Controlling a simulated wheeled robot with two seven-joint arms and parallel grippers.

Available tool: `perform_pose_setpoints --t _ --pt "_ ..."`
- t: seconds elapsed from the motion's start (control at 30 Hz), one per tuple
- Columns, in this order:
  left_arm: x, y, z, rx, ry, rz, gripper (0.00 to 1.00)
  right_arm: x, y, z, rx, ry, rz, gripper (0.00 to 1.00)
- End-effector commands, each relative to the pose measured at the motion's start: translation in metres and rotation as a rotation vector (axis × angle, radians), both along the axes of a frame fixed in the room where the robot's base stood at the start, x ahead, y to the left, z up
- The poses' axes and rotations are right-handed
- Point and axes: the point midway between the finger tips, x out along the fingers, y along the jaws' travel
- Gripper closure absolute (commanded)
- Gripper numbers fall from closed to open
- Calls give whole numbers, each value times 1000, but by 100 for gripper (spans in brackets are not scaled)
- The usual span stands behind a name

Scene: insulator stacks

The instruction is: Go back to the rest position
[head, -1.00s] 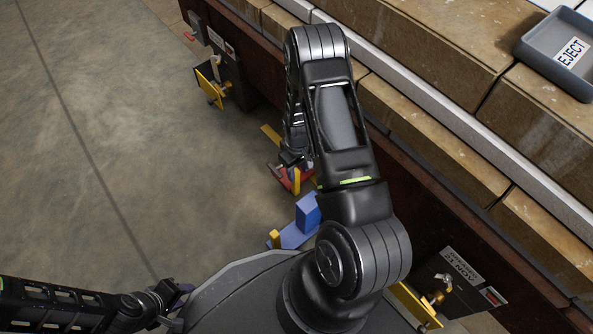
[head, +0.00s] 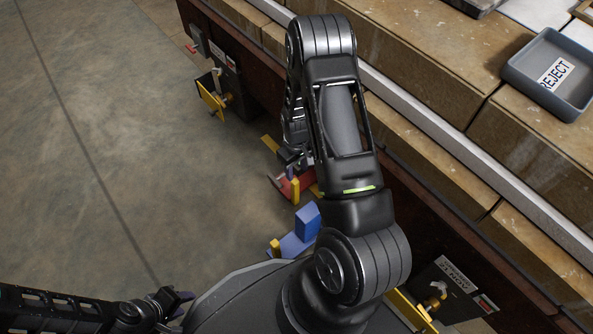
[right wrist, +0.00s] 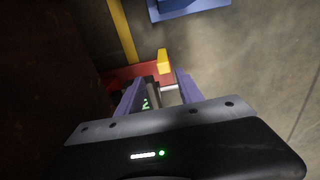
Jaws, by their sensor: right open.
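My right arm rises in the middle of the head view and bends down beside the bench. Its gripper (head: 289,170) hangs low, near a red base with a yellow post. In the right wrist view my right gripper (right wrist: 158,92) has its two purple fingers apart. The red base (right wrist: 122,74) and yellow post (right wrist: 164,61) show just beyond the fingers. I see nothing clasped between them. My left gripper (head: 178,304) is at the lower left of the head view, small and dark over the floor, and its finger gap is unclear.
A stone-topped bench (head: 440,125) runs diagonally along the right, with a grey REJECT tray (head: 513,72) on it. A blue block on a blue base (head: 308,222) is close to my right arm. Yellow-handled fittings (head: 212,100) stick out from the bench side. Open floor lies left.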

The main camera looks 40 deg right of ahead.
Motion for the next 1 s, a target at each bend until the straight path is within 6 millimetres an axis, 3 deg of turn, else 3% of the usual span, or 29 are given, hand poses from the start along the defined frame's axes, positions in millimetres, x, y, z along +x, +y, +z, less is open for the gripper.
perform_pose_setpoints --t 0.57,0.73,0.77,0.87,1.0 --pt "0 0 -1 0 0 0 64 0 0 -1 0 -1 -6 56" --pt "0 0 -1 0 0 0 64 10 1 -4 -19 -68 -88 56" --pt "0 0 -1 0 0 0 64 9 7 -6 -15 -84 -113 56" --pt "0 0 -1 0 0 0 64 1 56 -16 35 -134 -185 56" --pt "0 0 -1 0 0 0 64 -24 142 -20 133 -172 -248 56"
